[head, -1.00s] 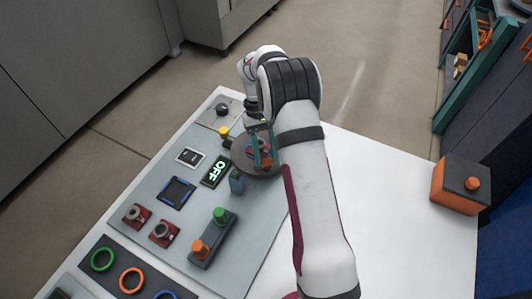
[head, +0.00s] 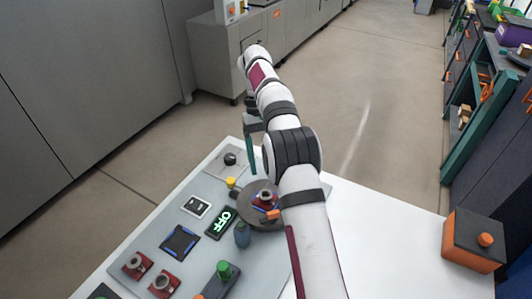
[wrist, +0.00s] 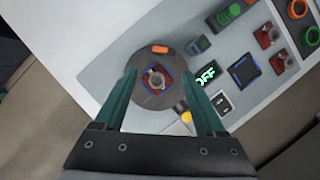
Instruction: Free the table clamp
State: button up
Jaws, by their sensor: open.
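A round grey turntable (head: 250,219) sits on the panel and also shows in the wrist view (wrist: 170,97). A blue-edged square fixture on red (wrist: 146,80) lies on it, with a grey metal round part (wrist: 156,80) standing in it. An orange block (wrist: 160,49) sits near the turntable's rim; I cannot tell whether it is the clamp. My gripper (wrist: 160,72) is open and empty, its teal fingers apart above the turntable. In the head view only part of my gripper (head: 251,155) shows, raised beyond the turntable.
Beside the turntable are a yellow knob (head: 231,183), a black knob (head: 230,159), a lit OFF display (head: 222,222) and a blue-grey post (head: 242,235). A green button (head: 224,271) and red mounts (head: 137,265) are nearer. An orange-and-black button box (head: 474,240) stands right; white tabletop between is clear.

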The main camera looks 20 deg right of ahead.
jog(key=shift+v, duration=1.25)
jog(key=s+a+r+m+t, duration=0.1)
jog(key=s+r, duration=0.3)
jog(key=s, duration=0.4)
jog(key=s+a+r, duration=0.2)
jog(key=s+r, duration=0.3)
jog(key=s, duration=0.3)
jog(key=s+a+f+m+t+y, duration=0.1)
jog(key=s+f, duration=0.3)
jog(key=s, duration=0.5)
jog(key=s+a+f+m+t, duration=0.2)
jog(key=s+a+f+m, duration=0.1)
jog(key=s, duration=0.6)
notch_tip(320, 180, down, 2)
jog(key=shift+a+f+m+y, duration=0.1)
jog(key=shift+a+m+y, duration=0.3)
jog(key=shift+a, duration=0.1)
